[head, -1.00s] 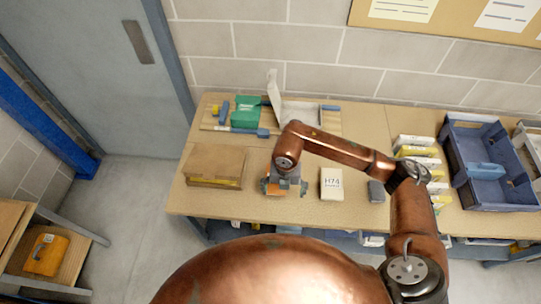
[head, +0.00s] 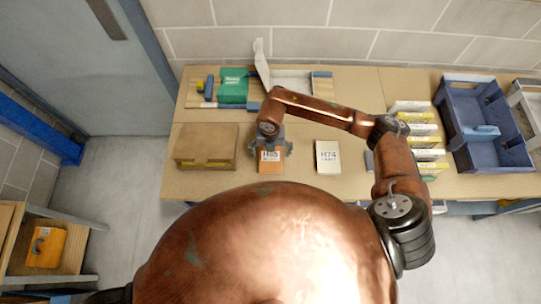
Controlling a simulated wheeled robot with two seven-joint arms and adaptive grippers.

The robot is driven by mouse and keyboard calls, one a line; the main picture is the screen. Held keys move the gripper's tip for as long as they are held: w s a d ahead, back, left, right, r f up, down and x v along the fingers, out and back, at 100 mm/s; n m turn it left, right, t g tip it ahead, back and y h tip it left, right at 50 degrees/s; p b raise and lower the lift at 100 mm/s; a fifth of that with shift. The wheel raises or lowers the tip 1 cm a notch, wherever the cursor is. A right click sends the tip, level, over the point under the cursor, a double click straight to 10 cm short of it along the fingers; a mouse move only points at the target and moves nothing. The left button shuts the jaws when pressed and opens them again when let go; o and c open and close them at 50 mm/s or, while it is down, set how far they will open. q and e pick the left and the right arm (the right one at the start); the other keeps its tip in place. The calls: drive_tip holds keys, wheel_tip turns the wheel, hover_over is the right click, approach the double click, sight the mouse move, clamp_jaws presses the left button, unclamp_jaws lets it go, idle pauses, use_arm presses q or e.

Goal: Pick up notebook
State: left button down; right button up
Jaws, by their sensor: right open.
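A flat orange notebook-like item (head: 271,167) with a white label, seemingly "H65", lies on the wooden table near its front edge. My right gripper (head: 270,153) is open above it, with its grey fingers on either side of the label. I cannot tell whether they touch it. A cream item marked "H74" (head: 328,157) lies just to the right, apart from the gripper. A green item with white lettering (head: 233,85) lies at the back left; it could also be a notebook. My left gripper is not in view.
A brown cardboard box (head: 206,142) stands left of the gripper. An open white box (head: 290,80) is behind the arm. Several yellow-and-white boxes (head: 425,141) and a blue crate (head: 484,137) stand at the right. A wall closes the back.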

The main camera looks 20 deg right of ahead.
drive_tip(key=shift+f, duration=0.85)
drive_tip(key=c, duration=1.3)
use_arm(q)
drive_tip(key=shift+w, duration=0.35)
use_arm(e)
drive_tip(key=shift+c, duration=0.3)
drive_tip(key=shift+r, duration=0.1)
